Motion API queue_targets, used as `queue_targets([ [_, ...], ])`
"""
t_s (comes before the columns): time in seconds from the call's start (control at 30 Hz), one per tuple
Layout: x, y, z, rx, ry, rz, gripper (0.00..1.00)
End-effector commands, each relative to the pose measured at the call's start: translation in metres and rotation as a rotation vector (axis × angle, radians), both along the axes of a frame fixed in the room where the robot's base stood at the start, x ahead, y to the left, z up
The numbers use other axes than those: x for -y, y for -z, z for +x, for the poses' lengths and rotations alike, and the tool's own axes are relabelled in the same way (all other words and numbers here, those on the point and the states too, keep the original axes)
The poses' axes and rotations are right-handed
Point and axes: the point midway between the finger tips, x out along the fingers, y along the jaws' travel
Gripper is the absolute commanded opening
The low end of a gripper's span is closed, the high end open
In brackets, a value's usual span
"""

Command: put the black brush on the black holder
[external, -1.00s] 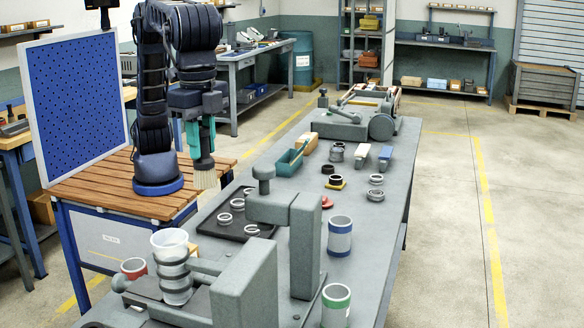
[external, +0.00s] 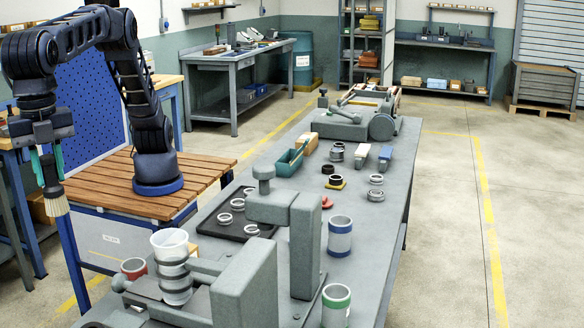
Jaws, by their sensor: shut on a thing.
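My gripper (external: 47,163) is at the far left of the external view, its green-tipped fingers pointing down. It is shut on the black brush (external: 51,178), whose dark handle is between the fingers. The brush hangs about upright with its pale bristles (external: 56,203) down, in the air left of the wooden-topped table. I cannot clearly pick out the black holder.
My arm stands on the wooden-topped table (external: 105,185), with a blue perforated panel (external: 85,95) behind. A side bench (external: 12,150) is at the left edge. The grey workbench (external: 375,215) carries rings, cups (external: 340,236) and a clamp-like fixture (external: 245,285).

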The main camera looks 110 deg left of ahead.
Motion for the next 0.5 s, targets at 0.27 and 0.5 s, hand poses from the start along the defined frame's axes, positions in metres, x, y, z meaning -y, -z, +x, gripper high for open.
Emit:
queue_targets([
  [0.27,-0.001,0.059,0.0,-0.001,0.0,0.003,0.0],
  [0.5,-0.001,0.092,0.001,0.0,-0.001,0.001,0.0],
])
